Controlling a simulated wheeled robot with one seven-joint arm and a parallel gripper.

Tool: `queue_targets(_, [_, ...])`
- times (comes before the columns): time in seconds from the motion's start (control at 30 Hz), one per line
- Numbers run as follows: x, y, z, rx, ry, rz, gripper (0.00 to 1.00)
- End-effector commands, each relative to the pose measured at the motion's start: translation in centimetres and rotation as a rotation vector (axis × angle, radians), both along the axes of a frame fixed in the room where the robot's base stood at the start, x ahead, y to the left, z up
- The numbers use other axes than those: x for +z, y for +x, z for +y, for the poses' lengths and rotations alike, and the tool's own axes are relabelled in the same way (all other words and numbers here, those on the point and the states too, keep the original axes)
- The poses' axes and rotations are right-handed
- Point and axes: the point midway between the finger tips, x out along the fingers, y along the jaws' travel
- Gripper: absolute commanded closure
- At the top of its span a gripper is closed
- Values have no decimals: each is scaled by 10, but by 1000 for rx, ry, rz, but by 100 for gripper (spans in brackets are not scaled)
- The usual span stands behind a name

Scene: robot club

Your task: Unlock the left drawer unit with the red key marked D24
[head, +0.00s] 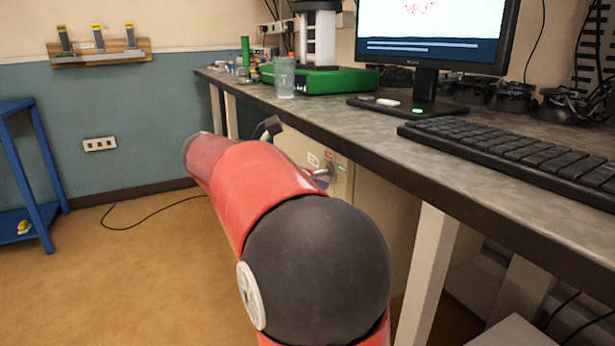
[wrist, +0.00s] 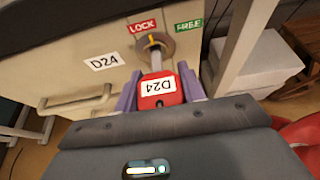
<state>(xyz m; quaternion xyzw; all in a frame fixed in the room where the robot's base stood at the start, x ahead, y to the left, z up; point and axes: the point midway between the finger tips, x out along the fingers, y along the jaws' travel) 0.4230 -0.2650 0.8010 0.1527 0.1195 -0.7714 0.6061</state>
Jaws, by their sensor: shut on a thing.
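The red key (wrist: 160,102) has a white D24 tag, which reads upside down in the wrist view. My gripper (wrist: 158,84) is shut on the key's head, one purple finger on each side. The key's shaft points at the round lock (wrist: 154,45) and its tip meets the lock face; I cannot tell how deep it sits. The drawer unit (wrist: 72,78) carries a D24 label, a red LOCK label left of the lock and a green FREE label right of it.
The bench top (head: 372,143) overhangs the unit, with its dark edge close above. A white bench leg (head: 428,270) stands to the right. A drawer handle (wrist: 75,102) sticks out at left in the wrist view. The floor (head: 130,270) at left is mostly clear.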

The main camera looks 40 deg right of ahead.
Motion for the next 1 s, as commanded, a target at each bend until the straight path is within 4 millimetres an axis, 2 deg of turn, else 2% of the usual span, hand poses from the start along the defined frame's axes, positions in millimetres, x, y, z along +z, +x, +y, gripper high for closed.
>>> queue_targets(1.0, [0, -2, -10, 0, 0, 0, 79])
